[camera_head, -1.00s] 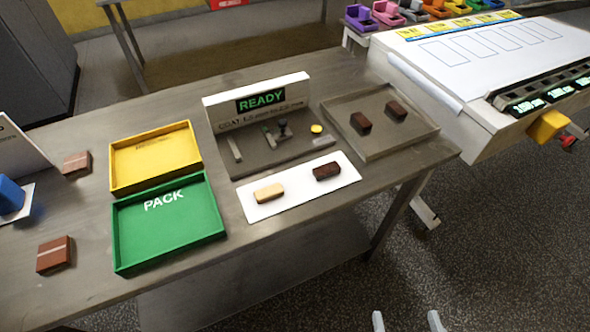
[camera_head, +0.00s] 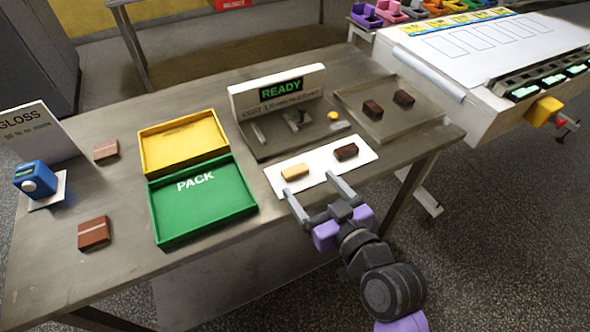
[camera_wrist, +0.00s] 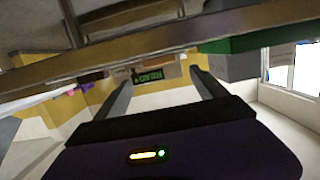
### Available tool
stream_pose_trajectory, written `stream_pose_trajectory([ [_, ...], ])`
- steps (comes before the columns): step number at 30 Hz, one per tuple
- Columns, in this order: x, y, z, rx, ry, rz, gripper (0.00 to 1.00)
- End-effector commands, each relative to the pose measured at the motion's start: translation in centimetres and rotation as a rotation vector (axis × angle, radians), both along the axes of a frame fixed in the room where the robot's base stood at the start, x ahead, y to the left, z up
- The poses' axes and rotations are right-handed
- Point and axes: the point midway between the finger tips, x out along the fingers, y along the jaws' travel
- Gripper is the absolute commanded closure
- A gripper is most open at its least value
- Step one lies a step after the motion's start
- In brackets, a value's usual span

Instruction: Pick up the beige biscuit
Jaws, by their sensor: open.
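The beige biscuit (camera_head: 295,172) lies on the left part of a white mat (camera_head: 318,175) near the table's front edge. A dark brown biscuit (camera_head: 346,152) lies on the same mat to its right. My gripper (camera_head: 316,190) is open and empty in the head view, its two fingers reaching toward the mat's front edge. The fingertips are just short of the beige biscuit and to its right. In the wrist view my open gripper (camera_wrist: 162,82) also shows with nothing between its fingers; the beige biscuit cannot be made out there.
A green PACK tray (camera_head: 160,219) and a yellow tray (camera_head: 142,155) stand left of the mat. Behind it is a station with a READY sign (camera_head: 235,100). A grey tray (camera_head: 432,110) holds two dark pieces. A blue device (camera_head: 34,180) and two brown pieces are farther left.

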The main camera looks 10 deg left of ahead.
Motion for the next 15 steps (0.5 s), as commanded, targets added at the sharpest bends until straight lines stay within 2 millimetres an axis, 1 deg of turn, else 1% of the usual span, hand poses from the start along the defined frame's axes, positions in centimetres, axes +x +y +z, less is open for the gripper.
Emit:
stream_pose_trajectory([
  [5,1.3,1.1,-0.5,0.001,0.001,0.001,0.18],
  [12,3.9,2.9,-1.6,0.001,-0.001,0.000,0.18],
  [15,4.5,3.3,-1.8,0.000,0.000,0.000,0.18],
])
